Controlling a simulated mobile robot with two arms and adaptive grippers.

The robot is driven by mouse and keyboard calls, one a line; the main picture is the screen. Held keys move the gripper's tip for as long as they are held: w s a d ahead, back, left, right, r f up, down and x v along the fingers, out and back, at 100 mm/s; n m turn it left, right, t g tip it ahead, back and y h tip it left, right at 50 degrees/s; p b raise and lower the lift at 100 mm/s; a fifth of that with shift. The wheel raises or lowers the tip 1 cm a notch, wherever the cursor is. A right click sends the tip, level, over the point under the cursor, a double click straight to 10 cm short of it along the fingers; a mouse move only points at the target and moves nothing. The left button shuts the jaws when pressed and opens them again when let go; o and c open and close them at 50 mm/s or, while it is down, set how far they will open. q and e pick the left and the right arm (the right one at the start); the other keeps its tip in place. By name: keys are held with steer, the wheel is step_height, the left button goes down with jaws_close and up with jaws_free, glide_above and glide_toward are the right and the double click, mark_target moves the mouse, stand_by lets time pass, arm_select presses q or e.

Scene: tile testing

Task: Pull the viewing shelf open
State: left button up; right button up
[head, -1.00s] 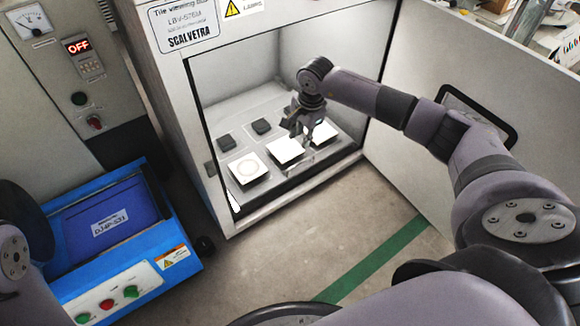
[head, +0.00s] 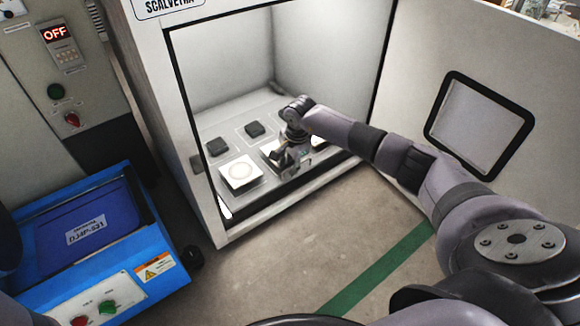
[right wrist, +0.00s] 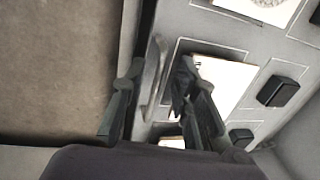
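The viewing shelf (head: 258,150) is a grey panel low inside the open white cabinet, carrying pale tiles and dark blocks. My right gripper (head: 288,166) is over the shelf's front part, pointing down, and its arm hides some tiles. In the right wrist view, the fingers of my right gripper (right wrist: 160,108) are spread. A grey bar-like handle (right wrist: 154,72) on the shelf's front edge lies between them, with a gap to the left finger. Whether the right finger touches it I cannot tell. My left gripper is out of view.
The cabinet door (head: 400,115) with a dark-framed window stands open at the right. A blue machine (head: 150,235) stands at the left, below a control panel reading OFF. The floor (head: 300,240) before the cabinet is clear, with a green stripe.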

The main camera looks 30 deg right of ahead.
jaws_close()
stand_by(0.8)
